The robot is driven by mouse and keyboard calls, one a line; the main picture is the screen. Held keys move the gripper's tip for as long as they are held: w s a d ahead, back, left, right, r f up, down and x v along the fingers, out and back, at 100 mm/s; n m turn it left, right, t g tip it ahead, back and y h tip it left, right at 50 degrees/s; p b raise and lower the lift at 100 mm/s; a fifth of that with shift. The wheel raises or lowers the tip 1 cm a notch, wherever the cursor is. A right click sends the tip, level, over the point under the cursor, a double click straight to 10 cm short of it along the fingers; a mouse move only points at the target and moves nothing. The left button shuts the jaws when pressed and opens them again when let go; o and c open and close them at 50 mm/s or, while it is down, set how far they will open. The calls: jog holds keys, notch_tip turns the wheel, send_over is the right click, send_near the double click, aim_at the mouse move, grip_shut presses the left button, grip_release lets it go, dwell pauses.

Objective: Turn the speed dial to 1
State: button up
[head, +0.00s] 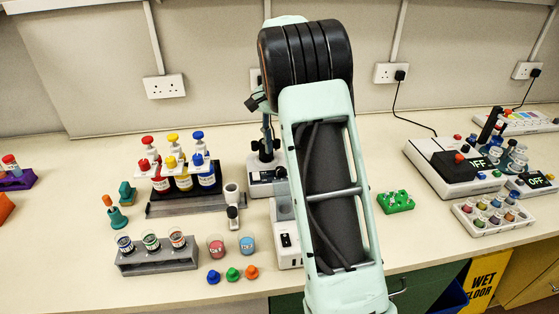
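My own pale green arm link fills the middle of the head view, and my gripper is not visible. I cannot make out which part is the speed dial or what number it points to. A white bench device (444,178) with a dark plate and a display reading OFF stands at the right. A small display unit (535,182) reading OFF is beside it at the right edge. A white device (287,243) with a small dark part on its front stands left of my arm, and the arm hides part of it.
A rack of red, yellow and blue bottles (183,178) and a grey rack of jars (157,258) stand on the left. A green block (396,201) sits right of my arm. A tray of small vials (493,214) is near the front right. Black cables hang from wall sockets.

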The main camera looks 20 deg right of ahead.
jog(key=shift+w+a+r, duration=0.1)
jog(key=shift+r, duration=2.6)
